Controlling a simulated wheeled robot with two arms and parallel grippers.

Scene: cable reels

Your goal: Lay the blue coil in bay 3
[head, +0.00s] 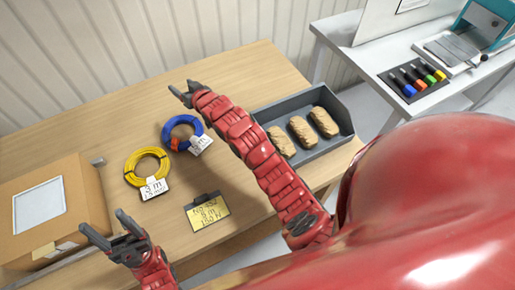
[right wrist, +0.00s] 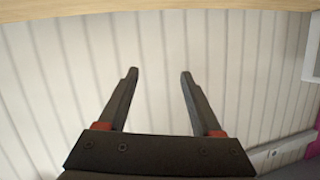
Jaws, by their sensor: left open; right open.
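The blue coil (head: 168,125) lies on the wooden table, with an orange patch on its left side and a white tag (head: 201,145) at its lower right. My right gripper (head: 181,86) is beyond the coil in the head view, near the table's far edge. It is open and empty in the right wrist view (right wrist: 160,72), facing the wall. My left gripper (head: 101,221) is open and empty at the lower left, below the yellow coil (head: 130,166) and apart from it. I cannot make out a bay marked 3.
A grey tray (head: 282,105) at the right holds three tan, lumpy bundles. A yellow note card (head: 208,212) on a dark clip lies front centre. A cardboard box (head: 85,200) stands at the left. A white side table (head: 355,70) with tools is at the upper right.

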